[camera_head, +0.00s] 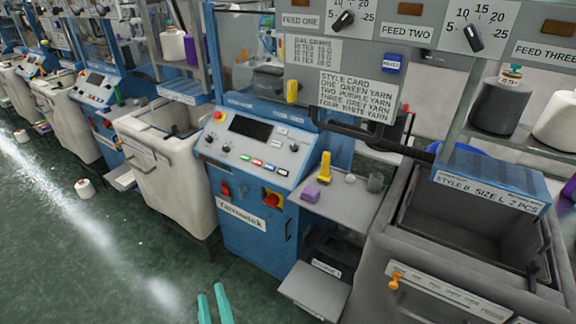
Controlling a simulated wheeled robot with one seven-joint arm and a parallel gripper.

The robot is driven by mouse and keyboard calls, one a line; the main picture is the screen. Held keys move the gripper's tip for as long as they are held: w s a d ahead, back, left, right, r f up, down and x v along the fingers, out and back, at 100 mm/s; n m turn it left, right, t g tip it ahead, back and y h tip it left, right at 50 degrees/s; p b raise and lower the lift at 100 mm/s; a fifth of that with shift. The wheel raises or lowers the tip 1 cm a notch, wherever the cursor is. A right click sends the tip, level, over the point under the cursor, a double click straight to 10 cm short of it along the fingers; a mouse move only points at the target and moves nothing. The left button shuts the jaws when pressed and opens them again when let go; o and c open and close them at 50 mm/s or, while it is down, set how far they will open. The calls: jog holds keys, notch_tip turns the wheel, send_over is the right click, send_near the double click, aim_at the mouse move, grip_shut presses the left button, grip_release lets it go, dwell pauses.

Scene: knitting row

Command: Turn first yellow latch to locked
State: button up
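A yellow latch (292,91) shows upright on the lower left of the grey panel, below the FEED ONE sign (301,21). Its lock marking is too small to read. My gripper (213,304) shows as two teal fingers at the bottom edge, over the green floor. The fingers are apart with nothing seen between them. They are well below and left of the latch, in front of the blue machine. The rest of my gripper is out of view.
A blue machine (251,232) with a control panel stands in the middle. A shelf (352,206) holds a yellow bottle-like item (324,166) and a purple block (310,195). A grey bin (402,247) stands at right, a cream bin (165,180) at left. The floor at lower left is mostly clear.

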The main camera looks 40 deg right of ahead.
jog(key=w+d+r+m+h, duration=0.2)
jog(key=w+d+r+h, duration=0.15)
jog(key=w+r, duration=0.45)
jog(key=m+g+h, duration=0.9)
jog(key=m+g, duration=0.1)
jog(key=m, duration=0.4)
send_near(290, 88)
jog(key=x, duration=0.9)
grip_shut()
